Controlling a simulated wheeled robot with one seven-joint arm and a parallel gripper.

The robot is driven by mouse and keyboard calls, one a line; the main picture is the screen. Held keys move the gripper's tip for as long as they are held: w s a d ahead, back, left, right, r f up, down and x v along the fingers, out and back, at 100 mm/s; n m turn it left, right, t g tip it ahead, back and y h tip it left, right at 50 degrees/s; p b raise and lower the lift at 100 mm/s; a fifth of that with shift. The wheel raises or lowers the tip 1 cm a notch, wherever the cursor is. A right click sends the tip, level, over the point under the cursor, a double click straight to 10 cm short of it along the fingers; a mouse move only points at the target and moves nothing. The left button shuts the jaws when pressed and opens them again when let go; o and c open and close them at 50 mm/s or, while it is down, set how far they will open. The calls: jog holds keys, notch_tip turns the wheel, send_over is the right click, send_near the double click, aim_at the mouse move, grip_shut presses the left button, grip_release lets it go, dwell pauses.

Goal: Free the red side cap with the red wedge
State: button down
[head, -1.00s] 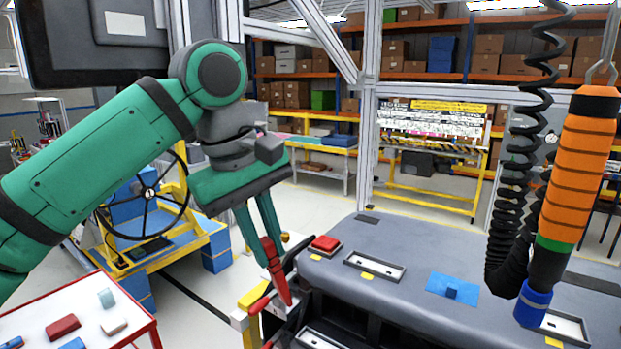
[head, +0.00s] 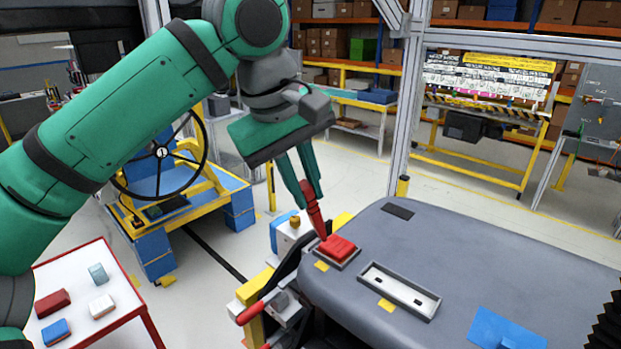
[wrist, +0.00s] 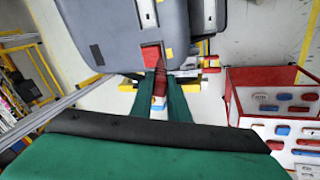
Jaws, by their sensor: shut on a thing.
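The red side cap (head: 338,247) sits in its grey-rimmed recess at the near left corner of the grey dashboard (head: 430,245). My gripper (head: 311,188) is shut on the red wedge (head: 316,217), which points down with its tip at the left edge of the cap. Whether the tip touches the cap or is under its edge I cannot tell. In the wrist view the red cap (wrist: 152,56) lies just beyond the wedge (wrist: 160,82), between the green fingers.
An empty grey-rimmed recess (head: 398,290) and a blue piece (head: 505,328) lie right of the cap. A yellow and black fixture (head: 262,290) stands at the dashboard's left end. A white, red-edged table (head: 85,300) with several blocks stands lower left.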

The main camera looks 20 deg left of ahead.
jog(key=shift+f, duration=0.4)
jog(key=shift+s+d+f, duration=0.1)
jog(key=shift+s+f, duration=0.05)
jog(key=shift+f, duration=1.05)
jog(key=shift+s+f, duration=0.1)
jog(key=shift+f, duration=1.65)
jog(key=shift+r, duration=3.55)
jog(key=shift+w, duration=0.1)
